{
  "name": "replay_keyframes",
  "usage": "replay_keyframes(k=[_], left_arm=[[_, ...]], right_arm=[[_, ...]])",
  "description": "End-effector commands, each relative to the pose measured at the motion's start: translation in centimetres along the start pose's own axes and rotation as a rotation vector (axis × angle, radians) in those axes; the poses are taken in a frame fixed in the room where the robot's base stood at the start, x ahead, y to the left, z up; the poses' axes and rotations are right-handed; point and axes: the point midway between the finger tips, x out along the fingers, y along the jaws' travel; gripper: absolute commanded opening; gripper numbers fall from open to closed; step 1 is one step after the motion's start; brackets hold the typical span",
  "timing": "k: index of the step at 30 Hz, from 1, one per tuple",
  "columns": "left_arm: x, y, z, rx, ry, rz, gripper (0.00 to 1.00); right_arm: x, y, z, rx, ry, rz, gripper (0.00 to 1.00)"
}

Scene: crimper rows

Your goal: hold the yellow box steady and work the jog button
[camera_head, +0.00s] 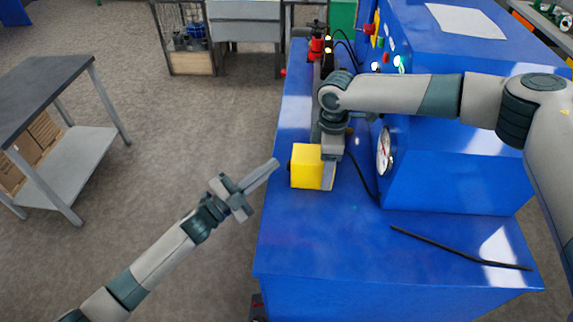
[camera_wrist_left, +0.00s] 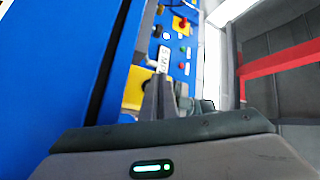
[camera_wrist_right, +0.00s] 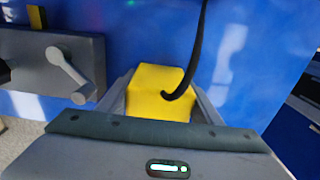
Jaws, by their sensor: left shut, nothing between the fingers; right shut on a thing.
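The yellow box (camera_head: 306,168) sits on the blue bench top near its left edge. My right gripper (camera_head: 329,180) is shut on it from above; the right wrist view shows the yellow box (camera_wrist_right: 155,88) between the two fingers. The jog button (camera_wrist_left: 147,86) looks like a dark round spot on the box's side, partly hidden by my left fingers in the left wrist view. My left gripper (camera_head: 274,164) is shut and empty. Its fingertips point at the button side from the left, a short way off in the head view; contact is not visible.
A blue machine cabinet (camera_head: 450,165) with a round gauge (camera_head: 384,150) stands right of the box. A black cable (camera_wrist_right: 197,50) hangs over the box. A black rod (camera_head: 455,246) lies on the bench front. A grey table (camera_head: 40,95) stands left, with open floor between.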

Motion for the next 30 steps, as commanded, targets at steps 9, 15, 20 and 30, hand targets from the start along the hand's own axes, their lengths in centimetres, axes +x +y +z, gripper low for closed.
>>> replay_keyframes(k=[9,15,20,30], left_arm=[[-1.8,-1.4,1.4,0.002,-0.002,0.001,0.0],[-2.8,-2.0,2.1,0.0,-0.001,0.001,0.0],[-3.1,-2.3,2.3,0.0,-0.001,0.0,0.0],[-3.1,-2.3,2.3,0.0,-0.001,0.0,0.0]], right_arm=[[-0.1,0.1,0.0,0.001,0.0,0.001,0.32],[-0.1,0.1,0.0,0.001,0.0,0.001,0.32],[-0.1,0.1,0.0,0.001,0.0,0.001,0.32],[-0.1,0.1,0.0,0.001,0.0,0.001,0.32]])
